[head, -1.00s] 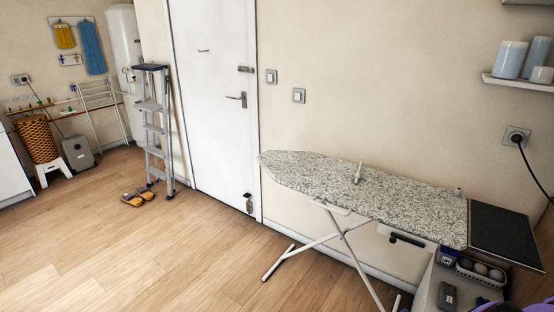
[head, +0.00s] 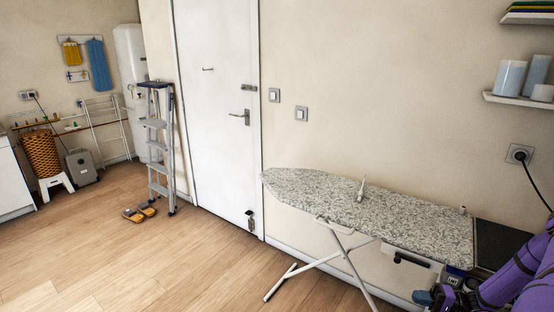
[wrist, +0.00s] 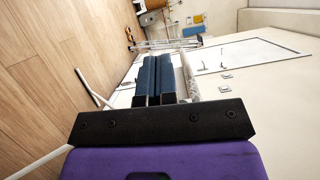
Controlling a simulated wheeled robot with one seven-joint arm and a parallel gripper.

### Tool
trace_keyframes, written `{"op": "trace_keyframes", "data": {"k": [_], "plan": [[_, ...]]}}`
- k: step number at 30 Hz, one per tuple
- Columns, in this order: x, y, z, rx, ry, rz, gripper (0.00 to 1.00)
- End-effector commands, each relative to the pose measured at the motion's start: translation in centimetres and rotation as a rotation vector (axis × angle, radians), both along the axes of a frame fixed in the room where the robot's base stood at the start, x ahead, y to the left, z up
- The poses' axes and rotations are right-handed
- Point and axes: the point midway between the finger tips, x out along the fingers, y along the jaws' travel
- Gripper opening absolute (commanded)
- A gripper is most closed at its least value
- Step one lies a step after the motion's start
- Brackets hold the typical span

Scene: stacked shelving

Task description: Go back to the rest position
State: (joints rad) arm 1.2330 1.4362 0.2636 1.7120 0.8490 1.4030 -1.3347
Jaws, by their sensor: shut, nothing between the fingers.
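My gripper (wrist: 154,80) shows in the wrist view with its two dark blue fingers side by side, closed together with nothing between them. In the head view my purple arm comes in at the lower right, and the gripper (head: 424,298) is low at the near end of the ironing board. The ironing board (head: 315,195) has a grey patterned cover and stands along the wall. A small white upright object (head: 361,190) is on the board. In the wrist view part of the board (wrist: 190,82) shows just beyond the fingers.
A white door (head: 215,110) is behind the board's far end. A stepladder (head: 158,150) and a pair of slippers (head: 139,212) are left of it.

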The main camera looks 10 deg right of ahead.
Motion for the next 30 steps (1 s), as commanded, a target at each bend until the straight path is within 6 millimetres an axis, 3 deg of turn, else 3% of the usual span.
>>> {"op": "trace_keyframes", "data": {"k": [1, 14, 30], "plan": [[0.6, 0.1, 1.7, -0.032, 0.017, 0.045, 0.00], [4.1, 2.8, 14.0, -0.313, 0.191, 0.338, 0.00], [5.2, 9.9, 29.0, -0.735, 0.341, 0.535, 0.00]]}}
